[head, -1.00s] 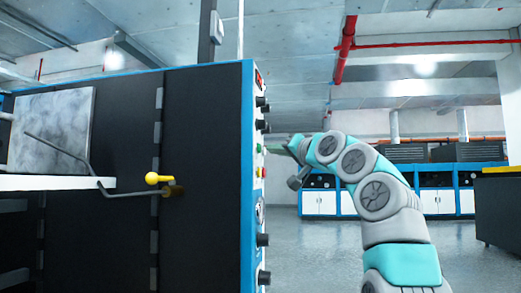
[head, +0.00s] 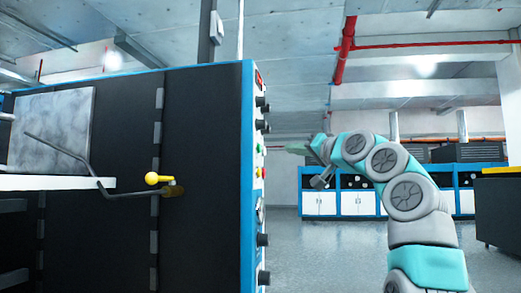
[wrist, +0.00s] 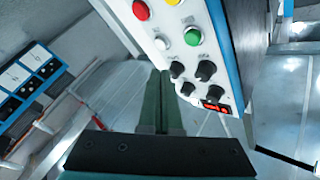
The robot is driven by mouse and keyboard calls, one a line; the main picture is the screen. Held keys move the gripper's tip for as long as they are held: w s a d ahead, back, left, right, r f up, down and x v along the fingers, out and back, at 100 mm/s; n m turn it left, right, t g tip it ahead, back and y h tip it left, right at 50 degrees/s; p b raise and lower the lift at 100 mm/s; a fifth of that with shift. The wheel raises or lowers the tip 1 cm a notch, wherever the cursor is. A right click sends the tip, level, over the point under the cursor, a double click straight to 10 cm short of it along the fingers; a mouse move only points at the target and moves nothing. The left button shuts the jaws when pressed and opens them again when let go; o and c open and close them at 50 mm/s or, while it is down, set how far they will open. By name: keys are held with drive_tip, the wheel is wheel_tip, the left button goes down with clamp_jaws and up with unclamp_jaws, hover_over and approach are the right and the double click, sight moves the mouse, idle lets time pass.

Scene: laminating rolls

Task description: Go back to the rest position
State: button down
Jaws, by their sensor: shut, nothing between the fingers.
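My gripper (head: 298,147) shows at the end of my grey and teal arm in the head view, right of the laminating machine (head: 215,175) and apart from it. In the wrist view, my gripper (wrist: 160,78) has its two green fingers together with nothing between them. The machine's white control panel (wrist: 150,30) is just beyond the fingers in that view. It carries a red button (wrist: 141,9), a green button (wrist: 193,36), several black knobs and a small red display (wrist: 215,107). From these frames I cannot tell whether the fingers touch the panel.
A yellow-knobbed lever (head: 158,179) and a bent rod (head: 65,153) stick out on the machine's dark side. Blue and white cabinets (head: 358,203) stand along the back wall. A dark counter (head: 500,215) is at the right. The grey floor between is clear.

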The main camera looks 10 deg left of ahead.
idle(0.3)
drive_tip(key=s+d+f+m+g+h, duration=0.1)
drive_tip(key=s+d+f+g+h, duration=0.2)
drive_tip(key=f, duration=0.8)
drive_tip(key=s+f+g+h, duration=0.2)
drive_tip(key=s+f, duration=0.2)
drive_tip(key=f, duration=0.6)
drive_tip(key=s+d+f+m+g+h, duration=0.1)
drive_tip(key=s+d+f+g+h, duration=0.2)
drive_tip(key=f, duration=0.8)
drive_tip(key=s+d+f+g+h, duration=0.1)
drive_tip(key=s+d+f, duration=0.3)
drive_tip(key=s+f, duration=0.6)
drive_tip(key=s+d+f+g+h, duration=0.2)
drive_tip(key=s+d+f+g, duration=0.2)
drive_tip(key=s+f, duration=0.6)
drive_tip(key=s+d+f+g+h, duration=0.2)
drive_tip(key=s+f, duration=0.8)
drive_tip(key=s, duration=1)
drive_tip(key=shift+s+d+n+g, duration=0.4)
drive_tip(key=shift+d+g, duration=0.2)
drive_tip(key=shift+d, duration=0.65)
